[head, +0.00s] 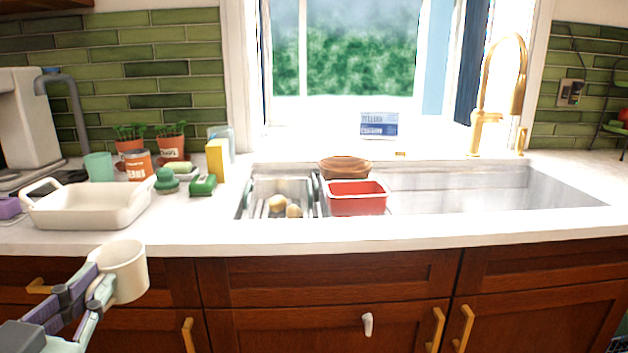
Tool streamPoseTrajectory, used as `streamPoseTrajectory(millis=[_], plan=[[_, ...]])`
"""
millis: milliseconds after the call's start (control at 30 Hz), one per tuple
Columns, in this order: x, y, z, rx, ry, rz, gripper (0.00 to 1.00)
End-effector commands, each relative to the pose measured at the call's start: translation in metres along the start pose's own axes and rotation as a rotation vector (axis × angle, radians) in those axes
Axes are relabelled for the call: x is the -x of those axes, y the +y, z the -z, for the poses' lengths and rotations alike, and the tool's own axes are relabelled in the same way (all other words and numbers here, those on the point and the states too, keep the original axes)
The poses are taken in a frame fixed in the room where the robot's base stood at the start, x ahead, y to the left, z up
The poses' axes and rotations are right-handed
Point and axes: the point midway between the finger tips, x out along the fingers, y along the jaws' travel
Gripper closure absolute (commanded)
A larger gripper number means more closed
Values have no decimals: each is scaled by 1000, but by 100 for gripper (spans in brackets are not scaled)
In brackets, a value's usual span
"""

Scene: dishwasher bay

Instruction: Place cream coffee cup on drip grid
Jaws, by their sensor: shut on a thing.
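A cream coffee cup (128,275) is upright in front of the cabinets, a little below the counter's front edge in the head view. My gripper (98,287) is shut on its left side; the exact contact is partly hidden. A grey-white coffee machine (28,118) stands at the far left of the counter. A flat base that may be the drip grid (22,178) shows at its foot, partly cut off by the frame and partly behind other things.
A white baking dish (92,212) stands on the counter between the cup and the machine. A teal cup (98,166), potted plants (171,142) and an orange-labelled can (138,165) stand behind it. A purple thing (10,208) lies left. The sink (470,190) holds a red tub (357,204).

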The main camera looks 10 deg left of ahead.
Motion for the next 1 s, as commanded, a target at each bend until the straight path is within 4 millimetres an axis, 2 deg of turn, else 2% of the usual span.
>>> streamPoseTrajectory(millis=[267,367,467,567,767,867,1000], plan=[[-35,0,-45,11,16,-101,100],[-54,2,-74,16,25,-156,100],[-78,10,-115,21,37,-221,100],[-105,25,-166,25,50,-283,100],[-145,76,-267,22,63,-343,100],[-158,110,-314,22,65,-347,100],[-171,167,-375,21,61,-334,100]])
